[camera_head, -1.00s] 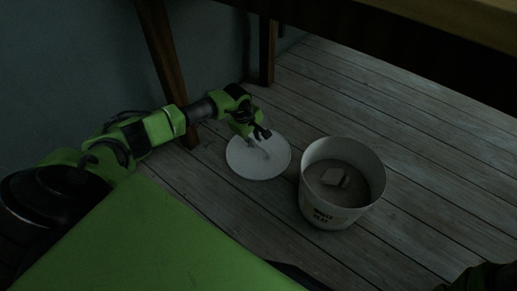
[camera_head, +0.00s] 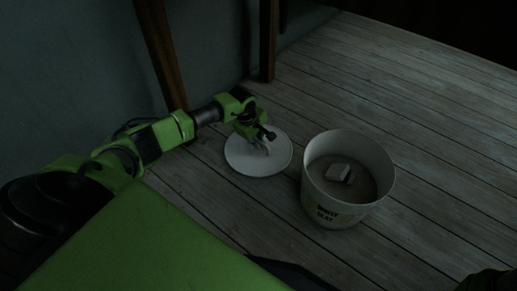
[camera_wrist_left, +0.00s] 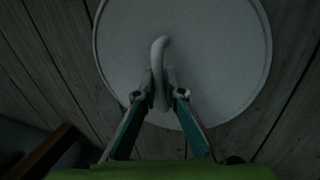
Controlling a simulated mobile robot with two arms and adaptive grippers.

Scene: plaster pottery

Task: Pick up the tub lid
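The tub lid (camera_head: 243,160) is a pale round disc with an upright handle, lying on the plank floor left of the tub. In the left wrist view the lid (camera_wrist_left: 215,50) fills the upper middle, its curved handle pointing up the picture. My left gripper (camera_head: 264,140) is over the lid. In the left wrist view its two fingertips (camera_wrist_left: 160,82) press in on both sides of the handle, with no clear gap. I cannot see the lid's underside or any gap below it.
A white tub (camera_head: 335,212) with dark lettering stands right of the lid, holding greyish material and a pale block (camera_head: 339,172). Wooden legs (camera_head: 267,45) stand behind the lid and near my left arm. Floor (camera_head: 430,150) to the right is clear.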

